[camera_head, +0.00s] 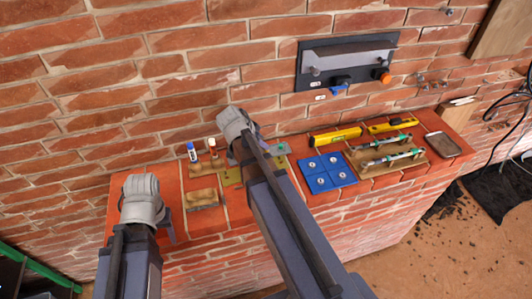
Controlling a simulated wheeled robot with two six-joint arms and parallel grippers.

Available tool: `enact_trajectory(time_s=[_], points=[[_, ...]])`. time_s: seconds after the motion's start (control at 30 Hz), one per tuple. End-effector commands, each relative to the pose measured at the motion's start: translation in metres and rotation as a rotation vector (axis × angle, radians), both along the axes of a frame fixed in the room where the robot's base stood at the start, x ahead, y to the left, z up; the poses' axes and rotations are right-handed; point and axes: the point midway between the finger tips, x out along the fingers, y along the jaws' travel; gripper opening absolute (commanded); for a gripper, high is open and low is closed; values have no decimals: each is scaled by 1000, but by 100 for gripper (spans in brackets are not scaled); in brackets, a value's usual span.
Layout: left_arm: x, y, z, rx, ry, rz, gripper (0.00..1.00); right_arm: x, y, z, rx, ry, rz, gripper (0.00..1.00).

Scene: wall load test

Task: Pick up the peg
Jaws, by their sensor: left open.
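My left gripper (143,200) is over the left end of the brick ledge (330,207), with its fingers mostly hidden by the wrist; it is open. My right gripper (240,128) is over the middle back of the ledge near the wall, and its fingertips are hidden. No item is clearly recognisable as the peg. Small upright pieces stand between the grippers at the back: a blue-and-white cylinder (192,152) and a thin red-topped piece (212,147). Wooden blocks (202,198) lie in front of them. Neither gripper visibly touches these.
A blue mat (345,178) with several round pieces lies right of my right arm. Yellow levels (336,136), wooden racks with green-marked rods (392,160) and a dark tray (443,145) fill the right. A dark panel (347,60) hangs on the wall. Cables (515,98) hang far right.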

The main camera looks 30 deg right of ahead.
Motion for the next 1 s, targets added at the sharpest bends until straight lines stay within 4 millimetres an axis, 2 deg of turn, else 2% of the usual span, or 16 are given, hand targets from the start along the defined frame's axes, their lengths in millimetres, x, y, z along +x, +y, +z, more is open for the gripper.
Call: enact_trajectory(time_s=[0.4,0.73,1.0], points=[[0,0,-41,0,0,0,54,12,-20,-41,0,-1,-1,34],[0,0,-43,0,0,0,54,12,-25,-43,0,1,1,34],[0,0,-43,0,0,0,54,12,-24,-43,0,1,1,4]])
